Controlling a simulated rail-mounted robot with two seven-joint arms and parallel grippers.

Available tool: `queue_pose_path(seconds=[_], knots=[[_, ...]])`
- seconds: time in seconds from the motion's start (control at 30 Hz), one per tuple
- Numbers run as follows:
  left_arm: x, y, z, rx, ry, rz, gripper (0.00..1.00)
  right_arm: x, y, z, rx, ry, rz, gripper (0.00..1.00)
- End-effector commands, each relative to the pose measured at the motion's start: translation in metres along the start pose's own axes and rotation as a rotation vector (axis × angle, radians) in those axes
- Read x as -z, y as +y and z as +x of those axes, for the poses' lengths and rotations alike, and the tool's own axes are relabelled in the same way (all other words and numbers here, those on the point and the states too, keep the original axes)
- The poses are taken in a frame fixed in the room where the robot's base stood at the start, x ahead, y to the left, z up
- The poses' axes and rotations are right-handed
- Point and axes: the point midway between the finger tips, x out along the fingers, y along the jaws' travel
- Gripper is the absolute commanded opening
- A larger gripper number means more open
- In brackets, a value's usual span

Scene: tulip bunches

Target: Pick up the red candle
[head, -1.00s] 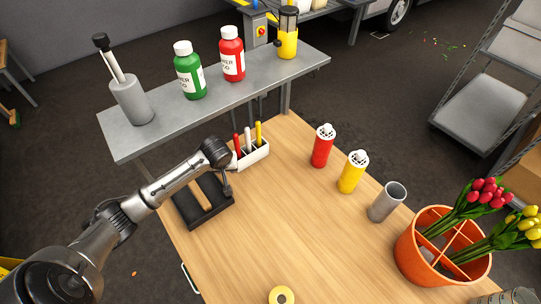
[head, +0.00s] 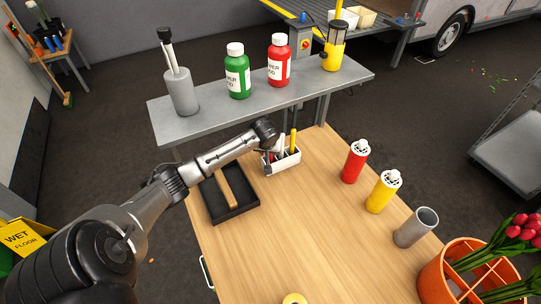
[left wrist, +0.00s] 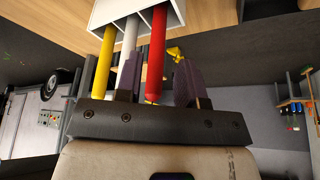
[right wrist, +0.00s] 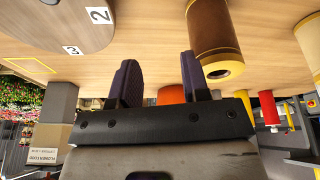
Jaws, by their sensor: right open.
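The red candle (left wrist: 156,45) stands in a white divided holder (left wrist: 115,17), beside a white candle (left wrist: 129,45) and a yellow candle (left wrist: 102,60). In the left wrist view my left gripper (left wrist: 157,75) is open, with the red candle between its fingers and a gap visible to the right finger. The white candle passes close to the left finger. In the head view the holder (head: 284,162) stands at the table's back edge, and my left gripper (head: 267,153) mostly hides the red candle. My right gripper (right wrist: 160,85) is open and empty in the right wrist view.
A black tray (head: 228,208) with a wooden-handled tool is left of the holder. Red (head: 354,162) and yellow (head: 382,192) shakers, a grey cup (head: 415,228) and an orange pot (head: 437,278) stand on the right. A grey shelf (head: 215,115) with bottles is behind. The table's middle is clear.

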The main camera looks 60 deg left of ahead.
Motion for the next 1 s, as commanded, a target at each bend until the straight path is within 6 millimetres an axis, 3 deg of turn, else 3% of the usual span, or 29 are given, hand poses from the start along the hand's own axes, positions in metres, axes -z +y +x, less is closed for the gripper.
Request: queue_pose_path(seconds=[0.37, 0.6, 0.93, 1.0], knots=[[0.037, 0.000, 0.015, 0.000, 0.000, -0.004, 0.36, -0.002, -0.003, 0.006, 0.006, 0.000, 0.007, 0.43], [0.035, 0.000, 0.041, 0.000, -0.001, -0.001, 0.36, -0.004, -0.003, 0.011, 0.006, -0.001, 0.007, 0.43], [0.035, 0.000, 0.044, 0.000, 0.000, 0.000, 0.36, -0.004, -0.001, 0.011, 0.002, -0.002, 0.002, 0.43], [0.035, 0.000, 0.044, 0.000, 0.000, 0.000, 0.29, -0.004, -0.001, 0.011, 0.001, -0.002, 0.000, 0.43]])
